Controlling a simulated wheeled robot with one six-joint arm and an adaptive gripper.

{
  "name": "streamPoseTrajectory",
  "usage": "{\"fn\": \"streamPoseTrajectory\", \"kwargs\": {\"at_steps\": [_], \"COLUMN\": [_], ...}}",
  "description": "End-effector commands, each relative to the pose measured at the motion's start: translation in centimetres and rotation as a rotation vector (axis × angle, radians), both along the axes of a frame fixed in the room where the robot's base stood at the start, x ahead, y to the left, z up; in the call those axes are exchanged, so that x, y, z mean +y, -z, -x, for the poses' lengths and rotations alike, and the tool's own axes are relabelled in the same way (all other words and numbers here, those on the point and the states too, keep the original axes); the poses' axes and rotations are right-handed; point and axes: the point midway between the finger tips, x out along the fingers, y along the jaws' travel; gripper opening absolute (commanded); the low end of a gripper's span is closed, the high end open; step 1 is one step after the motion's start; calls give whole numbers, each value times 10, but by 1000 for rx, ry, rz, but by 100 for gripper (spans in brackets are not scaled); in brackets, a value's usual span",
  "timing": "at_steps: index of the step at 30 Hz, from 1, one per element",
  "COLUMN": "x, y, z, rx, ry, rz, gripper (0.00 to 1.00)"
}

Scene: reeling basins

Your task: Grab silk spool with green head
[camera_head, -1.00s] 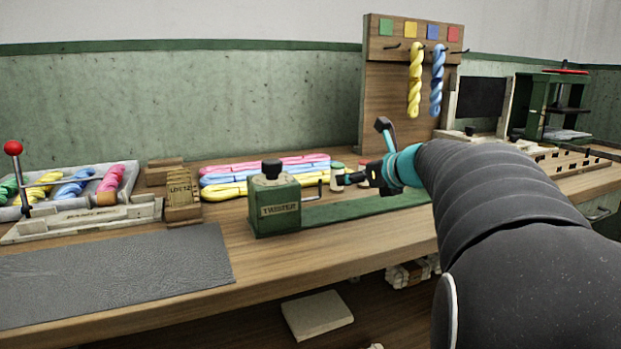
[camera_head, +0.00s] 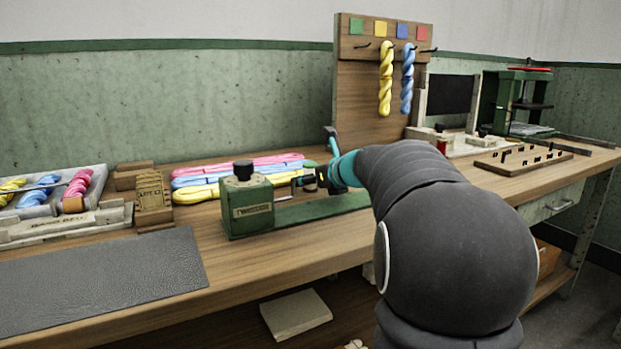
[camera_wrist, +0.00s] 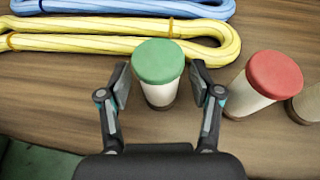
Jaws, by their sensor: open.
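The silk spool with the green head (camera_wrist: 158,62) stands upright on the wooden bench in the wrist view. Its body is pale, below a flat green cap. My gripper (camera_wrist: 160,82) is open, with one finger on each side of the spool. A narrow gap seems to show between each finger and the spool. In the head view my gripper (camera_head: 312,180) is at the bench behind the green twister box, and the spool there is mostly hidden by it.
A red-headed spool (camera_wrist: 273,75) stands close to the right finger, with another spool (camera_wrist: 305,104) beyond it. Yellow skeins (camera_wrist: 60,40) lie just behind the green spool. The green twister box (camera_head: 248,205) stands left of my gripper in the head view.

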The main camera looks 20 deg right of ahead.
Motion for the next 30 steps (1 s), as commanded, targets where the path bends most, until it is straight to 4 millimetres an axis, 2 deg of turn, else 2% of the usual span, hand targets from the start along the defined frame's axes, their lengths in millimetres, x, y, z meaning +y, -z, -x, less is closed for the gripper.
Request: {"fn": "streamPoseTrajectory", "kwargs": {"at_steps": [2,3,10,23,26,30], "x": [0,0,0,0,0,0], "y": [0,0,0,-7,-17,-43], "z": [0,0,0,0,0,0], "rx": [0,0,0,-1,-3,-5], "ry": [0,0,0,-1,0,-1], "rz": [0,0,1,3,3,3], "gripper": [65,60,2,0,0,0]}}
